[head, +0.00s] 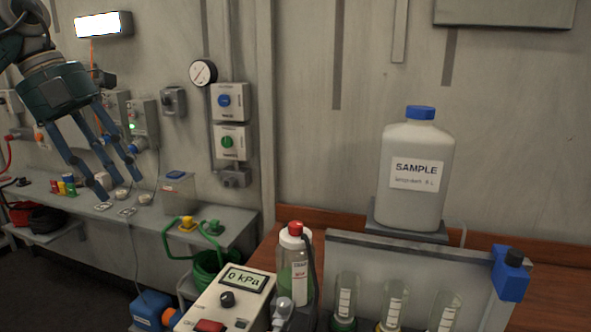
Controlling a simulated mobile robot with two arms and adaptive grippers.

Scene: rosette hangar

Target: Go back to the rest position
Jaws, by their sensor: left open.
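My left gripper (118,184) comes in from the upper left of the head view. Its blue-grey fingers are spread apart and point down to the right, with nothing between them. It hangs in front of the grey side bench (232,222), apart from the things on it as far as I can tell. My right gripper is not in view.
A white sample bottle (411,211) with a blue cap stands on a raised stand at the right. In front are a meter box (207,318) reading 0 kPa, a red-capped bottle (287,265) and several clear tubes (392,303). Wall boxes (231,103) and a gauge (203,73) hang behind.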

